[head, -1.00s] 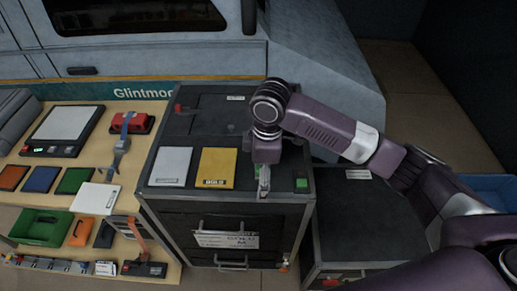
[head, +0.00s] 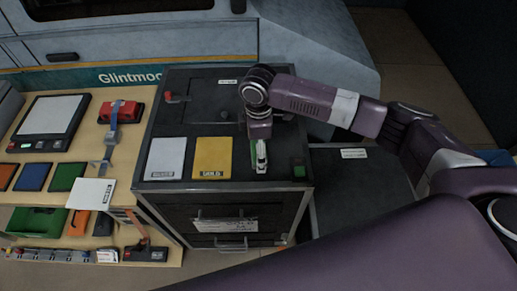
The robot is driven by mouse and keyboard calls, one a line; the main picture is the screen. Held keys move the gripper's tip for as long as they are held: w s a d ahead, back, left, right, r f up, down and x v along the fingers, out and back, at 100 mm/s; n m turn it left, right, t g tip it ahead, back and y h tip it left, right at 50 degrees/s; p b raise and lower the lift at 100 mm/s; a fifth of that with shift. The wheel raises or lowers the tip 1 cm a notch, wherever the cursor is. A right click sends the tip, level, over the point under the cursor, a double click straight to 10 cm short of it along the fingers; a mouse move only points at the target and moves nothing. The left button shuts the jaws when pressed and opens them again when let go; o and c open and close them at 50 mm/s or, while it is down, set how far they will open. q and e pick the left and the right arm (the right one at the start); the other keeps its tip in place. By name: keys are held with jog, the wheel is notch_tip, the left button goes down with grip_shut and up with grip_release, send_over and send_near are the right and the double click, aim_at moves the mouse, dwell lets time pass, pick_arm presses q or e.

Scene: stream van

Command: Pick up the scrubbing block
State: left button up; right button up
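My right gripper (head: 260,164) points down over the top of the dark cabinet (head: 210,105), to the right of a yellow card. A narrow green item (head: 252,152) shows along the left side of its fingers. Most of that item is hidden by the gripper, so I cannot tell whether it is the scrubbing block or whether the fingers touch it. The fingers look close together, seen from above, and their gap is not clear. My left gripper is not in view.
A white card (head: 166,158) and a yellow card (head: 213,157) lie on the cabinet top. A small green block (head: 298,168) is at its right edge. The wooden bench (head: 92,158) at left holds coloured pads, a scale (head: 50,128) and a green bin (head: 36,220).

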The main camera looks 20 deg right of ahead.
jog(key=shift+s, duration=0.2)
jog(key=shift+r, duration=0.1)
jog(key=shift+c, duration=1)
jog(key=c, duration=1.1)
jog(key=shift+w+r, duration=0.1)
jog(key=shift+r, duration=0.25)
jog(key=shift+r+b, duration=1.8)
jog(key=shift+r, duration=7.85)
